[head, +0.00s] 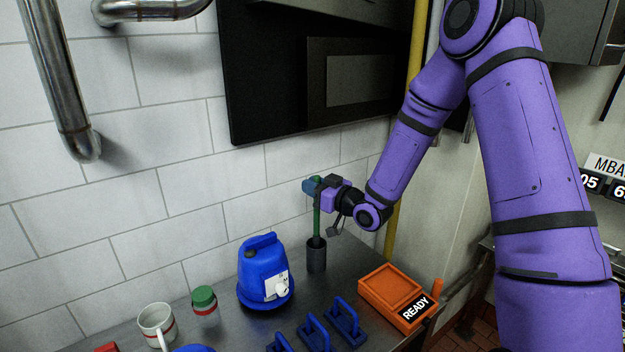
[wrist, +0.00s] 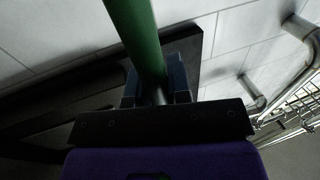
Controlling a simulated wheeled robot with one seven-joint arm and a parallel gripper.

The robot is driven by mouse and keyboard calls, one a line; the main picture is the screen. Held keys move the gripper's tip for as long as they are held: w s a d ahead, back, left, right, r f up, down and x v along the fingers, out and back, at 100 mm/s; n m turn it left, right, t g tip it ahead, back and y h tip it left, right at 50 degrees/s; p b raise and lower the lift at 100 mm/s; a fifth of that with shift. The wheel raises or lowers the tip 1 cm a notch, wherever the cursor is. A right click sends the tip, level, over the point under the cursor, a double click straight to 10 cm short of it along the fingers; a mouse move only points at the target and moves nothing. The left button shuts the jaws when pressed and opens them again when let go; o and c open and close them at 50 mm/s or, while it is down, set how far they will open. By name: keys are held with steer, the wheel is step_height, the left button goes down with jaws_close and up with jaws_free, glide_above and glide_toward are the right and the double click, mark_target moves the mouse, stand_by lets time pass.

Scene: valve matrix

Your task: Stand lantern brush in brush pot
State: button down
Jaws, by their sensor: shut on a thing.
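The lantern brush has a green handle (head: 317,219) that stands upright in the head view. My gripper (head: 313,187) is shut around the handle near its upper end. The wrist view shows the green handle (wrist: 139,35) between the two dark fingers of my gripper (wrist: 157,88). The brush pot (head: 316,255) is a dark grey cylinder on the counter, directly below my gripper. The lower end of the handle meets the pot's mouth. Whether it touches the bottom is hidden by the pot wall.
A blue lantern-like jug (head: 262,280) stands just left of the pot. An orange tray (head: 389,287) with a READY sign lies to the right. Several blue handled blocks (head: 345,322), a mug (head: 156,323) and a green-lidded jar (head: 204,302) stand nearer. The tiled wall is behind.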

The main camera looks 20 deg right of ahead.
steer(key=shift+f, duration=1.75)
steer(key=c, duration=1)
jaws_free()
steer(key=v, duration=1)
steer(key=shift+s+d, duration=0.2)
steer(key=shift+s, duration=0.15)
steer(key=shift+f, duration=0.1)
